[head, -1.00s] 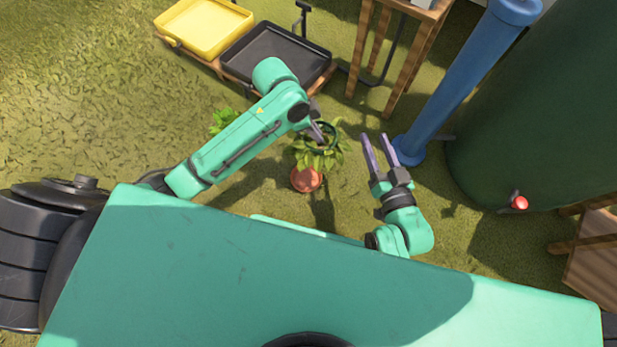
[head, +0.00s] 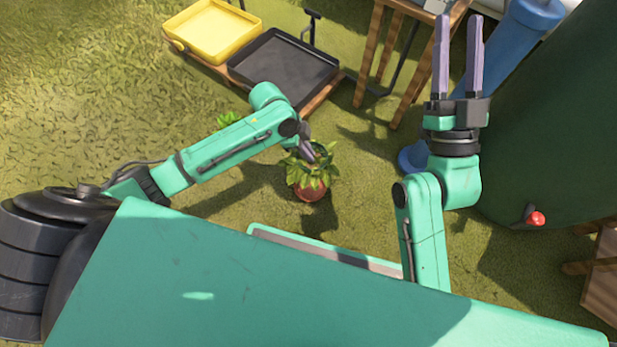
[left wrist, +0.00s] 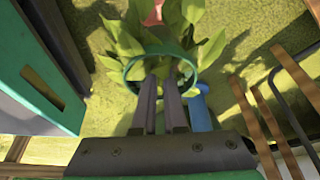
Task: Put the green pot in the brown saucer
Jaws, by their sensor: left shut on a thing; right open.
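The green pot (head: 322,151) shows in the head view as a dark green rim at the tip of my left gripper (head: 311,151). In the left wrist view the fingers of my left gripper (left wrist: 162,90) are shut on the rim of the green pot (left wrist: 127,72), seen as a green ring. Leaves crowd around and beyond it; whether they grow in it is unclear. My right gripper (head: 458,60) is open and empty at upper right, apart from the plant. I cannot make out the brown saucer in either view.
A leafy plant's terracotta pot (head: 309,191) shows just below the green pot in the head view. A yellow tray (head: 213,32) and a black tray (head: 283,66) are at the back left. A wooden stand (head: 405,50), a blue pipe (head: 515,40) and a green tank (head: 545,130) stand right.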

